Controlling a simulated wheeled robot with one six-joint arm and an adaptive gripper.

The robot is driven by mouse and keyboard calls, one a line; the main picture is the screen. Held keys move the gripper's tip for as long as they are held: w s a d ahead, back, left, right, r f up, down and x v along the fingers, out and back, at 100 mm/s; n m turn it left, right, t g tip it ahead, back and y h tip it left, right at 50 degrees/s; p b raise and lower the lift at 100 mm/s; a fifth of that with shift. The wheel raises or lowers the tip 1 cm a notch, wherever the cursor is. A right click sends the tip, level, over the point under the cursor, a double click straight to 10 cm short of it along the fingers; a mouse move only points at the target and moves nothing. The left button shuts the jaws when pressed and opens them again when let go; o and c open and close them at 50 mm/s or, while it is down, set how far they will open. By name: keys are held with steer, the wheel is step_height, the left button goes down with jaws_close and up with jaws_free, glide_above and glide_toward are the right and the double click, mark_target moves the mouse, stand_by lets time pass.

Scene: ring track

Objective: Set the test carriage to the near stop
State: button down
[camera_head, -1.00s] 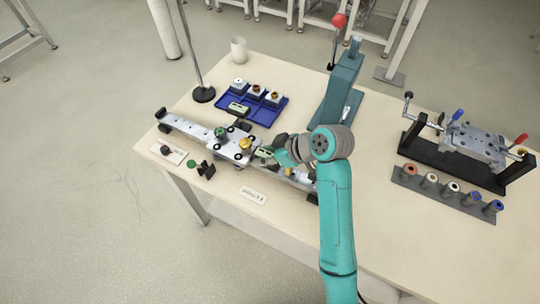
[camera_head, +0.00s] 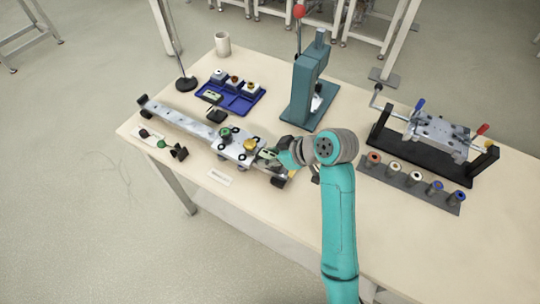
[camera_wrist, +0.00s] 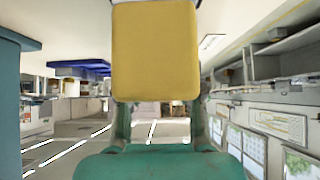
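The test carriage (camera_head: 236,151) is a silvery plate with a green knob (camera_head: 225,133) and a yellow knob (camera_head: 250,145). It sits on a long grey rail (camera_head: 180,121) running from the back left to the front right, close to the rail's right, near end. My gripper (camera_head: 268,155) is low over the rail at the carriage's right side, by a pale green part. My arm hides some of the near end, and I cannot tell whether the carriage touches a stop. In the wrist view a yellow block (camera_wrist: 155,50) fills the upper middle; the fingertips are not clear.
A blue tray (camera_head: 240,108) with several small parts lies behind the rail. A teal press (camera_head: 303,90) stands behind my arm. A black-framed fixture (camera_head: 425,145) and a row of spools (camera_head: 415,180) are at right. A white label (camera_head: 219,177) lies in front of the rail.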

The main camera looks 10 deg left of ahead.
steer(key=c, duration=0.7)
jaws_free()
steer(key=shift+s+d, duration=0.1)
steer(key=shift+d, duration=0.15)
steer(key=v, duration=1.2)
